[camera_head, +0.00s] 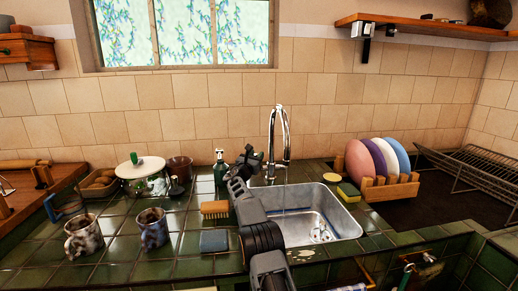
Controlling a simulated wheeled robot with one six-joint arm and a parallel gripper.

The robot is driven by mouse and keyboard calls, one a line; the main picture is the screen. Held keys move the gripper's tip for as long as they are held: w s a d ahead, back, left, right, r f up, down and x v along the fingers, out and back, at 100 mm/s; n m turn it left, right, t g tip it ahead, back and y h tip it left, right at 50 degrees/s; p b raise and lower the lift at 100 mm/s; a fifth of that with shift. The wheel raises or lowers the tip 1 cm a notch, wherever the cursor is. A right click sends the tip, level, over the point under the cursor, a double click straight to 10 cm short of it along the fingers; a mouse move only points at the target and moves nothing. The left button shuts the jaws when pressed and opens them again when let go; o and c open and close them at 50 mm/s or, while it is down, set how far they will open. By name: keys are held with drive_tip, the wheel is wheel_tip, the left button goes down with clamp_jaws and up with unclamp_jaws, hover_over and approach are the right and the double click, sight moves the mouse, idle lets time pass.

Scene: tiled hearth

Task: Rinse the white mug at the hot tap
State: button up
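Two mugs stand upright on the green tiled counter at the left. One is mottled pale grey and brown (84,238); the other is blue-grey (153,229). Neither looks plainly white. A tall chrome tap (281,130) with a curved spout rises behind the steel sink (345,220). I cannot make out hot or cold marks on it. My arm reaches up from the bottom over the sink's left edge. My gripper (250,160) is near the tap's base, left of the spout, far right of both mugs. Its fingers are small and dark, and their opening is unclear.
A wooden brush (215,208) and a blue sponge (214,240) lie left of the sink. A dark bottle (221,168) stands behind them. Clear tiles lie between mugs and brush.

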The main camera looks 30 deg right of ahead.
drive_tip(key=s+a+r+b, duration=0.1)
drive_tip(key=s+a+r, duration=0.4)
drive_tip(key=s+r, duration=0.6)
drive_tip(key=shift+s+r, duration=0.35)
drive_tip(key=shift+s, duration=0.7)
